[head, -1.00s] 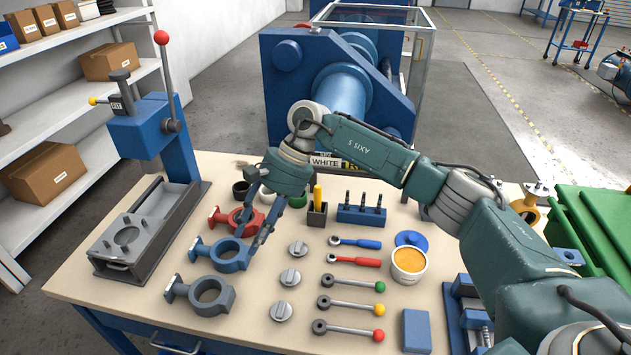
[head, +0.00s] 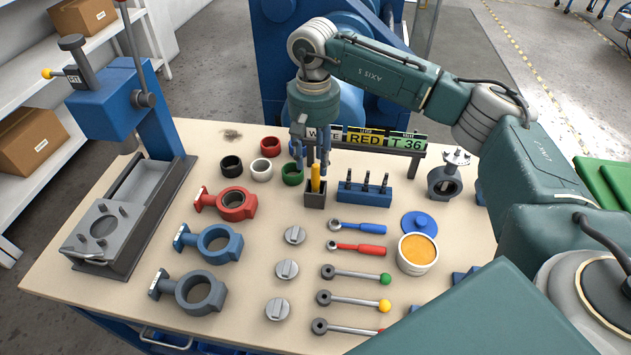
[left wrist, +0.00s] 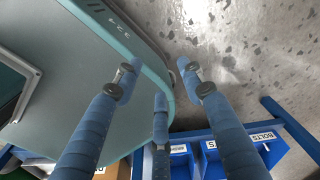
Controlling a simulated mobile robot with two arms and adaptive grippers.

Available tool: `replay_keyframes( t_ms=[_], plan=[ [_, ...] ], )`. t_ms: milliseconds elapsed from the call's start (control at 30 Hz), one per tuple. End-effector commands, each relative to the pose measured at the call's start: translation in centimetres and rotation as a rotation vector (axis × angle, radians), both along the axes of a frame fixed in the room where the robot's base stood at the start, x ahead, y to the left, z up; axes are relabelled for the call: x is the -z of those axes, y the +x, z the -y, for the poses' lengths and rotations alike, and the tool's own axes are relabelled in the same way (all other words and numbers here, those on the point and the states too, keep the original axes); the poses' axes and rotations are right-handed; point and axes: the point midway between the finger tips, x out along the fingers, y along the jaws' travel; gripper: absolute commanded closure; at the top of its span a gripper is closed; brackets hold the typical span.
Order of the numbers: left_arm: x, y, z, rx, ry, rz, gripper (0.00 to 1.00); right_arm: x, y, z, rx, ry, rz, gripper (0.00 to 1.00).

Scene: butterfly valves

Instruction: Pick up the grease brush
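The grease brush (head: 316,180) shows as a yellow upright handle standing in a small dark holder (head: 315,197) near the middle of the table; its lower end is hidden in the holder. My right gripper (head: 312,164) points down directly over it. Its blue fingers are apart, one on each side of the handle's upper part in the picture; contact is not visible. My left gripper (left wrist: 160,83) shows only in the left wrist view, with its fingers spread and empty, above the floor and beside a teal rounded body.
Right of the holder stands a blue block (head: 364,193) with several dark pegs. Small rings, including a green one (head: 292,174), lie to its left. A sign rack (head: 378,143) stands behind. A tub of orange grease (head: 418,252) and ratchet handles sit in front and to the right.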

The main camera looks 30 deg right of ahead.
Motion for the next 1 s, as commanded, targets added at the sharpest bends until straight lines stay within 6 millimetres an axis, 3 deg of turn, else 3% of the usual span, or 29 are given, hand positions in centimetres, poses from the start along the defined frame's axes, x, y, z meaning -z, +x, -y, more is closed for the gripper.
replay_keyframes(
  t_ms=[100, 233, 567, 600, 800, 1000],
  plan=[
    [-1.3, 2.0, 0.2, 0.000, -0.003, 0.028, 0.60, 1.6, -0.1, 0.3, 0.002, 0.000, -0.007, 0.61],
    [-1.9, 3.3, 0.4, 0.000, -0.006, 0.047, 0.60, 3.6, -0.1, 0.4, 0.001, 0.000, -0.005, 0.61],
    [-1.8, 1.6, 0.7, -0.002, -0.008, 0.023, 0.60, 4.8, 0.0, 0.4, 0.001, 0.000, -0.001, 0.61],
    [-1.8, 1.4, 0.6, -0.002, -0.009, 0.020, 0.60, 4.8, 0.0, 0.4, 0.001, 0.000, -0.001, 0.63],
    [-1.8, 1.2, 0.6, -0.002, -0.008, 0.016, 0.60, 4.7, 0.0, 0.4, 0.001, 0.000, -0.001, 1.00],
    [-1.8, 1.2, 0.6, -0.002, -0.008, 0.017, 0.60, 4.7, 0.1, 0.4, 0.001, 0.001, -0.001, 1.00]
  ],
)
